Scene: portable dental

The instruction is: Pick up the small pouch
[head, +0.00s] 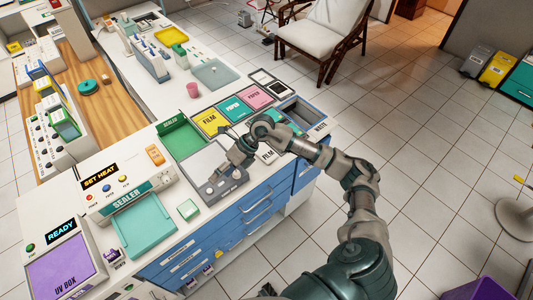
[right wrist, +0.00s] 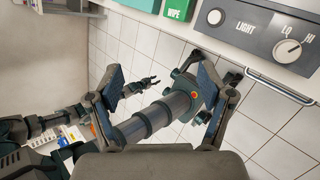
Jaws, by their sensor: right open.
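No item is marked as the small pouch, and I cannot tell which one it is. Flat labelled panels lie at the counter's back: a yellow FILM one (head: 210,122), a teal PAPER one (head: 235,107) and a pink one (head: 257,96). My right gripper (head: 238,152) hangs over the counter's front part, in front of these panels and near the grey light panel (head: 213,186). In the right wrist view its two fingers (right wrist: 161,86) stand wide apart with nothing held between them. My left gripper (right wrist: 142,88) seems to show there, small and dark.
Blue drawers (head: 235,215) with handles face the tiled floor.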

